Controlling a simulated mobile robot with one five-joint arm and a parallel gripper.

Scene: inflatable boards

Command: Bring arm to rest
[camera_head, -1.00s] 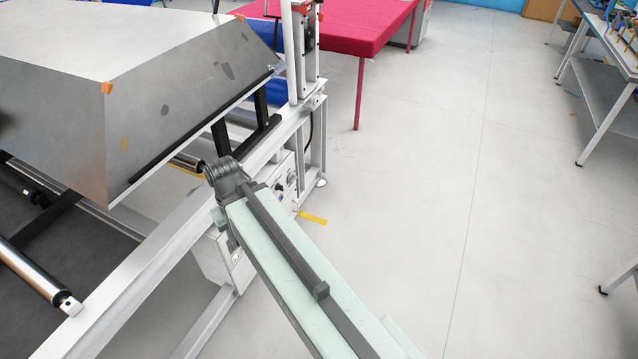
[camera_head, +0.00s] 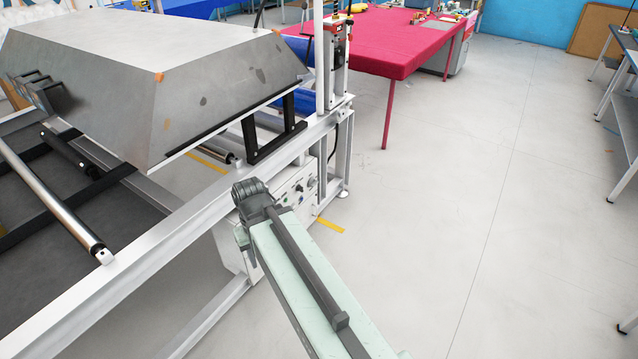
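My arm (camera_head: 305,285) reaches up from the bottom edge as a pale green link with a dark grey bar along it. It ends in a dark grey joint (camera_head: 250,197) near the middle of the head view. What lies beyond this joint is hidden or out of view. My gripper is not in view, so its opening and anything in it do not show. In the picture, the joint overlaps the white frame of a large machine; I cannot tell whether they touch.
The machine's white frame beam (camera_head: 190,222), metal roller (camera_head: 50,190) and grey sloped hood (camera_head: 215,110) fill the left side. A table with a red cover (camera_head: 385,45) stands behind. Grey benches (camera_head: 628,120) line the right edge. The floor (camera_head: 450,190) between is clear.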

